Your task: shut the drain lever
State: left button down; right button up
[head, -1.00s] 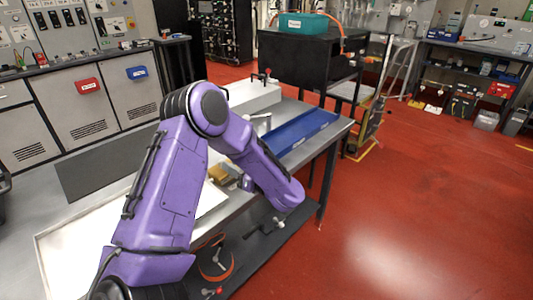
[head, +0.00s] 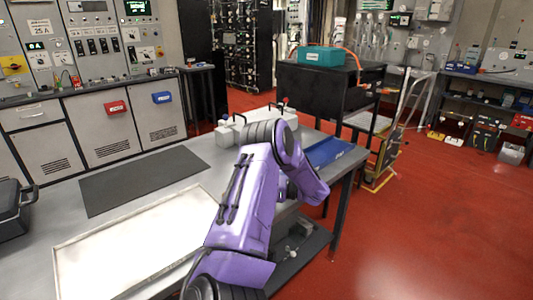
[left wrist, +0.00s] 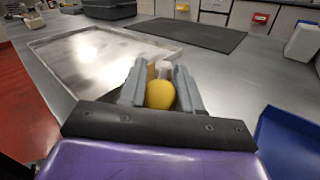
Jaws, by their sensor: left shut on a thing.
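In the left wrist view, the two grey fingers of my left gripper (left wrist: 161,76) are shut on a rounded yellow thing (left wrist: 160,95). I cannot tell whether it is the handle of the drain lever. A small pale piece shows just beyond it, between the fingertips. A shallow metal tray (left wrist: 88,58) lies on the bench behind the fingers, to the left. In the head view my purple left arm reaches over the bench and hides the gripper and what it holds. No drain lever can be made out clearly there. My right gripper is not in view.
The tray (head: 130,250) fills the near bench, with a dark mat (head: 145,180) behind it. A blue tray (head: 330,152) lies at the bench's right end. A pale box (head: 232,132) stands behind my arm. Red floor is open to the right.

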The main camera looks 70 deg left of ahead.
pick_arm(q)
jog(key=shift+w+a+r, duration=0.1)
jog(key=shift+a+r, duration=0.15)
jog(key=shift+r, duration=0.05)
jog(key=c, duration=0.8)
grip_release()
jog(key=shift+a+f, duration=0.1)
jog(key=shift+f, duration=0.1)
jog(key=shift+w+d, duration=0.1)
jog(key=shift+d, duration=0.1)
jog(key=b+v, duration=0.3)
jog(key=v, duration=0.6)
jog(key=shift+w+d, duration=0.1)
jog(key=shift+w, duration=0.2)
jog(key=shift+w+d, duration=0.15)
jog(key=shift+w, duration=0.05)
